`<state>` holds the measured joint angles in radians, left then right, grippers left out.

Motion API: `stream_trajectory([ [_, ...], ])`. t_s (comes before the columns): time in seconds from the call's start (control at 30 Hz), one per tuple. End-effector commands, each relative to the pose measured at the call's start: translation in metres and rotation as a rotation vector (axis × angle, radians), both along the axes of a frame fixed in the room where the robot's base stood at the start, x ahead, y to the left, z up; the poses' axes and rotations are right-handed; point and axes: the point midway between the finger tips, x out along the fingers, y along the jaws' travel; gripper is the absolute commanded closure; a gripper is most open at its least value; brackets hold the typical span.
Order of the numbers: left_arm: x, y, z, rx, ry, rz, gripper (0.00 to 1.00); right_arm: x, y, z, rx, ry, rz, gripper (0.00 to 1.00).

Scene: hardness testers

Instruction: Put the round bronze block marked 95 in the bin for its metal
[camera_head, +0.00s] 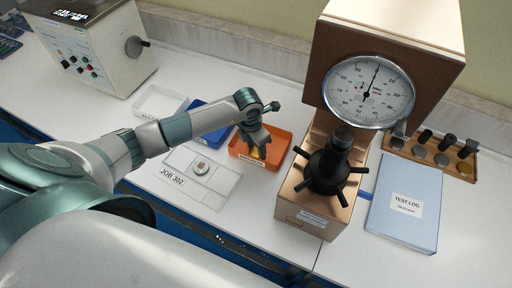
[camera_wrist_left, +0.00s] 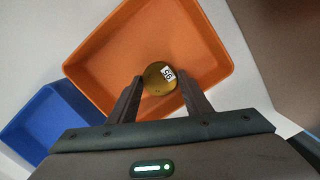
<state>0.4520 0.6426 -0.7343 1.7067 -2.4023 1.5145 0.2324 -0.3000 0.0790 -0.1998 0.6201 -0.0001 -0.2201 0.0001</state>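The round bronze block (camera_wrist_left: 158,80), with a white label reading 95, sits between the fingertips of my left gripper (camera_wrist_left: 160,84) in the left wrist view. The fingers appear to touch its sides. In the head view my left gripper (camera_head: 255,146) is over the orange bin (camera_head: 280,152), pointing down, with a bit of the yellowish block showing at its tips. The orange bin (camera_wrist_left: 105,70) looks empty below the block in the wrist view. Its front label is too small to read surely. My right gripper is not in view.
A blue bin (camera_head: 222,138) and a white bin (camera_head: 178,98) stand left of the orange one. A hardness tester (camera_head: 312,212) stands close on the right, beside a blue test log (camera_head: 405,205).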

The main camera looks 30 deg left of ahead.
Motion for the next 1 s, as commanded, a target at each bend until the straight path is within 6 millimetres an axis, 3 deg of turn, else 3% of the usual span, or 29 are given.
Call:
stream_trajectory([
  [0.07,0.000,0.000,0.000,0.000,0.000,0.000,0.38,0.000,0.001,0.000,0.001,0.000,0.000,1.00],
  [0.57,0.000,0.000,0.006,0.000,-0.001,-0.001,0.38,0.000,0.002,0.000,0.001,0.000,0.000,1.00],
  [0.77,-0.002,0.002,0.029,0.000,-0.005,-0.002,0.38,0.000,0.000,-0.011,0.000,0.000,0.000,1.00],
  [1.0,-0.006,0.004,0.071,0.001,-0.005,-0.002,0.38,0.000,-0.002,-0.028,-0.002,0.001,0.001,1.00],
])
